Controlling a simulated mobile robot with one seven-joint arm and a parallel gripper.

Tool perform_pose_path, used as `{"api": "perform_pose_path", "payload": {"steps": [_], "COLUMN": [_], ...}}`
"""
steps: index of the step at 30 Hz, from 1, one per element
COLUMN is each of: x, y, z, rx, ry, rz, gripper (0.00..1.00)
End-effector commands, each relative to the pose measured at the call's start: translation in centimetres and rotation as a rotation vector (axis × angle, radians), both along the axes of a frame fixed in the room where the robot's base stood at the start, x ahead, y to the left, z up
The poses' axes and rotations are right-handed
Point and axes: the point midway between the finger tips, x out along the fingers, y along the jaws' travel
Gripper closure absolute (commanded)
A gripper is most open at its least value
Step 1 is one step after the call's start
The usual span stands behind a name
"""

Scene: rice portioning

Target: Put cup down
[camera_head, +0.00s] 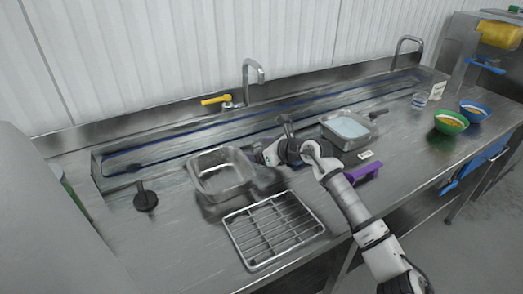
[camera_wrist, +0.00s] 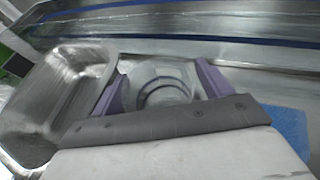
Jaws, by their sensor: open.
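A clear cup (camera_wrist: 163,88) stands between the two purple fingers of my gripper (camera_wrist: 162,70) in the wrist view. The fingers are apart, one on each side of the cup; whether either touches it I cannot tell. The cup's lower part is partly hidden behind the grey gripper body. In the head view my gripper (camera_head: 262,154) is low over the steel counter, between two metal pans, and the cup there cannot be made out.
An empty metal pan (camera_head: 197,177) is left of my gripper; a pan with light blue contents (camera_head: 327,137) is right. A wire rack (camera_head: 236,247) lies in front. A faucet (camera_head: 246,80) is behind. Green (camera_head: 450,129) and blue (camera_head: 484,110) bowls and a clear glass (camera_head: 420,99) stand far right.

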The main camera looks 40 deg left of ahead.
Motion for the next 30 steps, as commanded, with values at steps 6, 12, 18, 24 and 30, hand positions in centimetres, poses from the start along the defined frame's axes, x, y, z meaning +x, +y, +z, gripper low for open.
{"api": "perform_pose_path", "payload": {"steps": [6,12,18,24,30], "x": [-0.01,-0.01,-0.01,0.00,0.04], "y": [0.18,0.16,0.15,0.14,0.14], "z": [-0.13,-0.11,-0.09,-0.06,0.76], "rx": [0.000,0.000,0.000,0.000,0.000], "ry": [-0.001,0.000,0.000,-0.001,-0.003], "rz": [0.000,0.000,0.000,0.000,0.000], "gripper": [0.22,0.44,0.70,0.74,0.74]}}
